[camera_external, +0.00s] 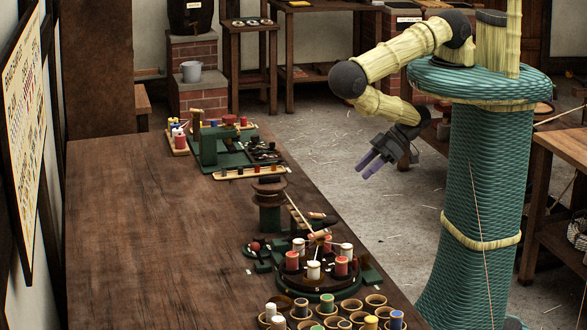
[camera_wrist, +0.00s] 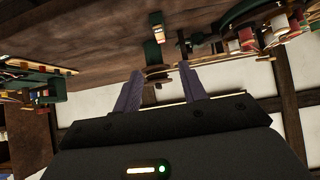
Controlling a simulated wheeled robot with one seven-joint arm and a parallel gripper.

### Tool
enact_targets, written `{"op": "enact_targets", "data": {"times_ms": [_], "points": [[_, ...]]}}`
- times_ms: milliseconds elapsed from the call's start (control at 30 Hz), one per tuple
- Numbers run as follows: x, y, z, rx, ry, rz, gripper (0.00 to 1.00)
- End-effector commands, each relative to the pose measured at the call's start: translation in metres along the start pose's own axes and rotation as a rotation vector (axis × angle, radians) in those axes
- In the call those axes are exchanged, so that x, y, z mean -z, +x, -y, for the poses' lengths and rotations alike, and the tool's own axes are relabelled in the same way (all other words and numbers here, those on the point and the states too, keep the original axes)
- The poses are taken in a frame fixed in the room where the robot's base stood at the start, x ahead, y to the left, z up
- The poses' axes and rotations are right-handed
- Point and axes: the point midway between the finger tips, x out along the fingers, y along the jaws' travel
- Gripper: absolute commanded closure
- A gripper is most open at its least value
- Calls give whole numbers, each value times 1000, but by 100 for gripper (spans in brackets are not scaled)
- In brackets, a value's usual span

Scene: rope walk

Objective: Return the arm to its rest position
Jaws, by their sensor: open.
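My arm reaches out from the top of my green column in the external view and bends down at the elbow. My gripper (camera_external: 367,171) hangs over the floor, just right of the long table's edge, with its purple fingers apart and nothing between them. In the wrist view my gripper (camera_wrist: 162,86) also shows two spread purple fingers with an empty gap. It touches nothing that I can see.
The long wooden table (camera_external: 130,240) fills the left. It bears a green rack (camera_external: 215,150), a dark round stand (camera_external: 268,200), a turntable with red and white spools (camera_external: 315,275), and several small cups (camera_external: 375,301). A side table (camera_external: 565,145) stands right. The floor (camera_external: 330,135) between is mostly clear.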

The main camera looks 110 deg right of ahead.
Motion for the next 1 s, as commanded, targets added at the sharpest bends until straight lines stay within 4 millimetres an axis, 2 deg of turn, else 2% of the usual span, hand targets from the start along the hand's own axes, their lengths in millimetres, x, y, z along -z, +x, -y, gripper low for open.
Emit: {"op": "enact_targets", "data": {"times_ms": [167, 300, 500, 733, 1000], "points": [[13, 19, 2, -23, 22, 22, 58], [29, 36, 4, -49, 49, 67, 58], [56, 52, 7, -71, 80, 138, 58], [87, 58, 11, -76, 106, 219, 58], [123, 45, 14, -62, 114, 316, 58]]}}
